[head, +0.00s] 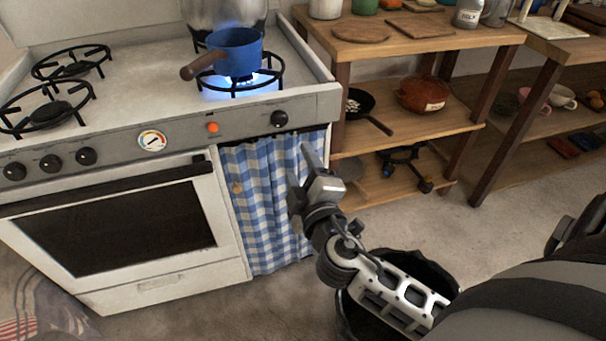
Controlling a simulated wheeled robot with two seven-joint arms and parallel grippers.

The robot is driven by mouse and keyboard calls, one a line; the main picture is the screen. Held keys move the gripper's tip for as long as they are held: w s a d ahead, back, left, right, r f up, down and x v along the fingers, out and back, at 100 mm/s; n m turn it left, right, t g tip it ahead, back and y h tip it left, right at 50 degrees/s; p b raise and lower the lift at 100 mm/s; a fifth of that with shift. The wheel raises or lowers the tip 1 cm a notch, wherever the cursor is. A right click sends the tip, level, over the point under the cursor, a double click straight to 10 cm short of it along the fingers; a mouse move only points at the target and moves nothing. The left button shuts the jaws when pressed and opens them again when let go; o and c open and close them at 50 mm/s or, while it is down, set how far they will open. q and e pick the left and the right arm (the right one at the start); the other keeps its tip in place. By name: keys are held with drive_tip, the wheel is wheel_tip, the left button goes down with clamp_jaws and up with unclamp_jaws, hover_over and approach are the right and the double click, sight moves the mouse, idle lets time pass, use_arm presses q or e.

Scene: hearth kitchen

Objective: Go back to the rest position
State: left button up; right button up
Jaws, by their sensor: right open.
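My right gripper (299,174) is in front of the stove's blue-and-white checked curtain (262,205), below the knob panel. It is open, with nothing seen between its fingers. My right arm comes in from the lower right. My left gripper is not in the head view. A blue saucepan (238,52) with a brown handle stands on the stove's front right burner (262,84), over a lit blue flame.
The white stove (150,100) fills the left. A wooden shelf unit (440,45) stands to its right, with a black frying pan (360,104) and a red-brown pot (422,94). A black bin (430,268) stands below my right arm. Floor (490,228) shows at right.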

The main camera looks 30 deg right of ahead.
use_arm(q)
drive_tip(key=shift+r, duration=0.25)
use_arm(e)
drive_tip(key=shift+s+a, duration=0.15)
drive_tip(key=shift+s, duration=0.45)
use_arm(q)
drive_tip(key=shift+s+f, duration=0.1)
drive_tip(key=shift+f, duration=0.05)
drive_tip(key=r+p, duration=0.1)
drive_tip(key=p, duration=0.1)
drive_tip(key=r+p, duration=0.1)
drive_tip(key=p, duration=0.2)
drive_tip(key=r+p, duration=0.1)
drive_tip(key=p, duration=0.2)
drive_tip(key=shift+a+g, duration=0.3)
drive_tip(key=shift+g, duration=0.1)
use_arm(e)
drive_tip(key=s+a+f+m+g+y, duration=0.3)
drive_tip(key=s+a+m+y, duration=0.1)
drive_tip(key=s+a, duration=0.1)
drive_tip(key=s+a+f+m+g+y, duration=0.3)
drive_tip(key=s+a+y, duration=0.1)
drive_tip(key=s, duration=0.3)
drive_tip(key=shift+s+a+m+g, duration=0.3)
drive_tip(key=shift+a+m, duration=0.1)
drive_tip(key=shift+a, duration=0.25)
